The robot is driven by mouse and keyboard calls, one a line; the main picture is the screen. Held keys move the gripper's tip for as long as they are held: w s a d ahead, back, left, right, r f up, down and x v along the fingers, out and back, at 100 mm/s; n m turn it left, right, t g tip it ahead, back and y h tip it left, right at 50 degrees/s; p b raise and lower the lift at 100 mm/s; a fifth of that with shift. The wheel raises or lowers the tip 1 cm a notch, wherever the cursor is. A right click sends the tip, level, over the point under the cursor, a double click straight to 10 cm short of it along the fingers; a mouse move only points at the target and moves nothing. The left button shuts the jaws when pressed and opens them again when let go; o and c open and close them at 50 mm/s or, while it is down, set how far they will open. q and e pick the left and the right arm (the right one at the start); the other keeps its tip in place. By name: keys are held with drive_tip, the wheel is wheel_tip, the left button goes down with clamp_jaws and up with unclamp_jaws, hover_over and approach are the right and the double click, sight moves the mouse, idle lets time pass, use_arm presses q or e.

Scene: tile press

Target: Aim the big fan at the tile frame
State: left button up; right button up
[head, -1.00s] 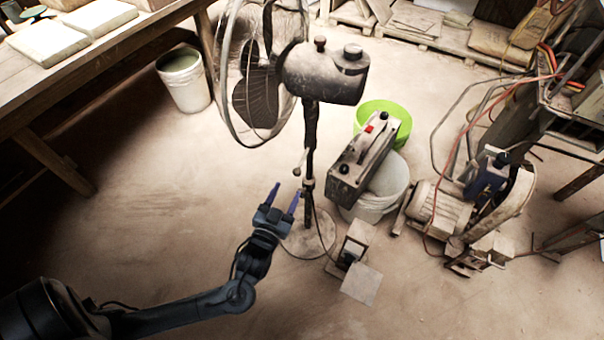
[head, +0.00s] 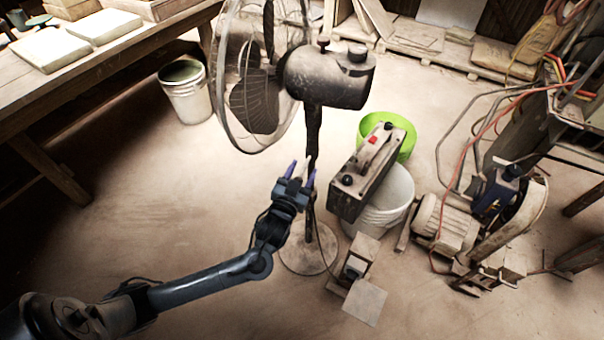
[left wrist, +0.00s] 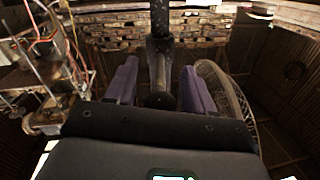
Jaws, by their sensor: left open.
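The big fan (head: 326,78) stands on a round floor base (head: 308,250), with its dark motor housing atop an upright pole and its wire cage (head: 250,80) facing left. My left gripper (head: 300,166) is open at the pole, just below the motor housing. In the left wrist view the gripper (left wrist: 160,88) has its purple fingers on either side of the dark pole (left wrist: 160,40), with a stubby dark part between them. I cannot tell whether the fingers touch it. The cage edge (left wrist: 228,95) shows to the right there. I cannot pick out the tile frame with certainty. My right gripper is out of view.
A wooden table (head: 100,62) with pale slabs stands at upper left, beside a white bucket (head: 188,95). Close right of the pole are a grey box (head: 352,190), a white bucket (head: 394,195) and a green tub (head: 408,146). A motor machine (head: 450,222) stands farther right. The left floor is clear.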

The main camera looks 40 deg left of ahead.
use_arm(q)
clamp_jaws()
idle(0.4)
drive_tip(key=shift+r, duration=0.1)
